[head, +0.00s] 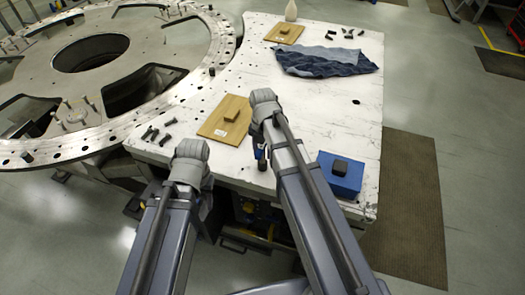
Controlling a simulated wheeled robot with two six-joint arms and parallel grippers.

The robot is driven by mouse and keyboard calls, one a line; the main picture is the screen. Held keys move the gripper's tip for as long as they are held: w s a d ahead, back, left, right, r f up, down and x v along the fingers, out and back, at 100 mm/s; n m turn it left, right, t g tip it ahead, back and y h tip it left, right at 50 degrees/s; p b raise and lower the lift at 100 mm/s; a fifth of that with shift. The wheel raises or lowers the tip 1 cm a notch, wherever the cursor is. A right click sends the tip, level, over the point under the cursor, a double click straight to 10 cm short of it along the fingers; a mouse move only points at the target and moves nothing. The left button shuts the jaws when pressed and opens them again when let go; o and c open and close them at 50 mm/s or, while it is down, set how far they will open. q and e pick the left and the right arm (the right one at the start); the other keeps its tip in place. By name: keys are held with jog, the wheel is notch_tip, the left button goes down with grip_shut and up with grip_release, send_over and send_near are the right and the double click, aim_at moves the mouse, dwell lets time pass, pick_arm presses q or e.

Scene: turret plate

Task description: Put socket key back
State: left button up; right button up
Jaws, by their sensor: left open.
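My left gripper (191,152) is at the front left edge of the white worktable (315,110); its fingers are mostly hidden by the grey wrist. My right gripper (263,108) is over the table, right of the near wooden board (212,130). A small dark and blue piece (261,158) shows just below the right wrist, beside the arm; I cannot tell whether it is a tool or part of my gripper. I cannot make out the socket key for certain. Several dark bolts (150,133) lie at the table's left edge.
A large round metal turret plate (165,50) stands on the left. A blue box (340,183) with a black block on top is at the front right. The table's middle right is clear.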

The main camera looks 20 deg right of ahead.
jog(key=shift+o, duration=0.6)
jog(key=shift+r, duration=0.1)
notch_tip(320, 180, up, 12)
jog(key=p, duration=1.2)
jog(key=shift+r, duration=0.1)
jog(key=shift+s+a+m, duration=0.3)
jog(key=shift+s+m, duration=0.05)
jog(key=shift+m, duration=0.15)
jog(key=s+a+m, duration=0.5)
jog(key=s+m, duration=0.2)
jog(key=m, duration=0.5)
jog(key=s+a+m+h, duration=0.1)
jog(key=s+a+m, duration=0.4)
jog(key=m, duration=0.7)
jog(key=shift+s+m, duration=0.3)
jog(key=shift+s, duration=0.55)
